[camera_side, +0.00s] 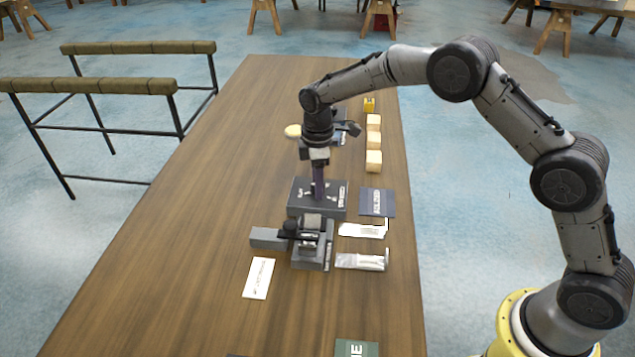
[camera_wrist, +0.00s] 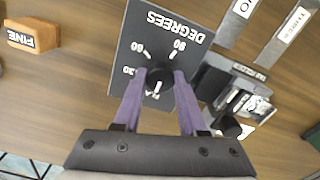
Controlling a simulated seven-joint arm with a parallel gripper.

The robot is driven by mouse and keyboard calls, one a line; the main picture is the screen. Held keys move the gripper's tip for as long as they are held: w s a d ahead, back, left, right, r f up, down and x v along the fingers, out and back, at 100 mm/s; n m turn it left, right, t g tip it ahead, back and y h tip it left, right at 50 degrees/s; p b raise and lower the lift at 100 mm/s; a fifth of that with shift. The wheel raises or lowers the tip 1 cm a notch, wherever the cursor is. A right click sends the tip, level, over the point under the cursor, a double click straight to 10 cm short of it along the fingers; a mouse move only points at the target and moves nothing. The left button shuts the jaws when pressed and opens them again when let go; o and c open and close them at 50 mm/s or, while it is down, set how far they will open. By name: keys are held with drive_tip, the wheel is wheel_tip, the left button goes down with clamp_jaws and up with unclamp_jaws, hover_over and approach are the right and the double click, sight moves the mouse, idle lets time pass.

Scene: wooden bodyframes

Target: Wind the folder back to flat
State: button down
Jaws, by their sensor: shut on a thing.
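My gripper (camera_side: 318,188) points straight down over a dark dial box (camera_side: 333,209) on the wooden table. In the wrist view its purple fingers (camera_wrist: 161,82) sit either side of a round black knob (camera_wrist: 159,92), shut on it. The dial box (camera_wrist: 165,22) is printed "DEGREES", with white numbers and tick marks around the knob. A short white mark shows on the knob. A grey hinged device (camera_side: 310,252), likely the folder, stands just in front of the box in the side view. It also shows in the wrist view (camera_wrist: 230,85). Its fold angle is unclear.
A grey block (camera_side: 268,238) lies left of the device. White labelled packets (camera_side: 360,262) and a dark card (camera_side: 377,202) lie to its right. Wooden blocks (camera_side: 373,160) line the right edge behind. A pale card (camera_side: 258,278) lies front left. The table's left side is clear.

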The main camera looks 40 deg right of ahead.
drive_tip(key=shift+c, duration=2.3)
unclamp_jaws()
drive_tip(key=shift+r, duration=0.1)
wheel_tip(320, 180, up, 14)
